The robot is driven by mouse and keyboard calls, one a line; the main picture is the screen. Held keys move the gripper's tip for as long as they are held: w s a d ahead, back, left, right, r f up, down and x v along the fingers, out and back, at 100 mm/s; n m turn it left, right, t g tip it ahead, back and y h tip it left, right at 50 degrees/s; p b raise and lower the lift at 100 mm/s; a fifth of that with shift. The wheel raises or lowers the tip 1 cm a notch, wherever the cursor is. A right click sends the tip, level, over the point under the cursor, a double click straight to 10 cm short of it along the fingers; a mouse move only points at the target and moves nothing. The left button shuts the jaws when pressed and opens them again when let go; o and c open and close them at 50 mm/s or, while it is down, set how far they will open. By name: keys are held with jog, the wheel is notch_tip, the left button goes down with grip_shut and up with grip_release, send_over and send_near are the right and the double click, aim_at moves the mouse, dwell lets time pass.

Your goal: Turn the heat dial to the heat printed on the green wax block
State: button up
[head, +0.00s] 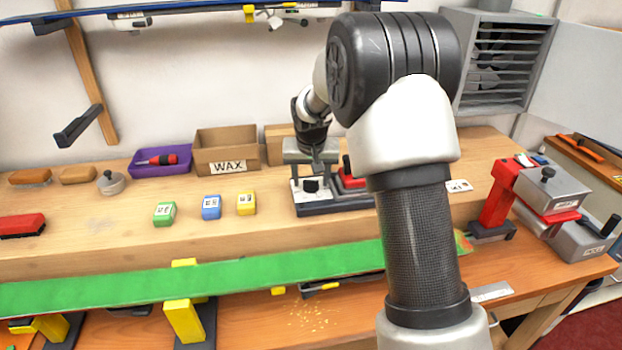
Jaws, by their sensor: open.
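The green wax block (165,214) sits on the wooden bench, left of a blue block (211,207) and a yellow block (246,203). Each has a white label on top, and the print is too small to read. The heat dial (311,185) is a black knob on a white panel of a dark-based device with red parts. My gripper (312,172) is pointed down, open, just above the dial. I cannot tell whether the fingers touch it. The dial's marks and setting are too small or hidden, and my arm covers the right part of the device.
A cardboard box labelled WAX (227,168) and a purple tray (148,170) with a red-handled tool stand behind the blocks. A long green board (190,281) runs along the front on yellow clamps. A red and grey machine (540,190) stands at right.

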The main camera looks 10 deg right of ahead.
jog(key=c, duration=1.1)
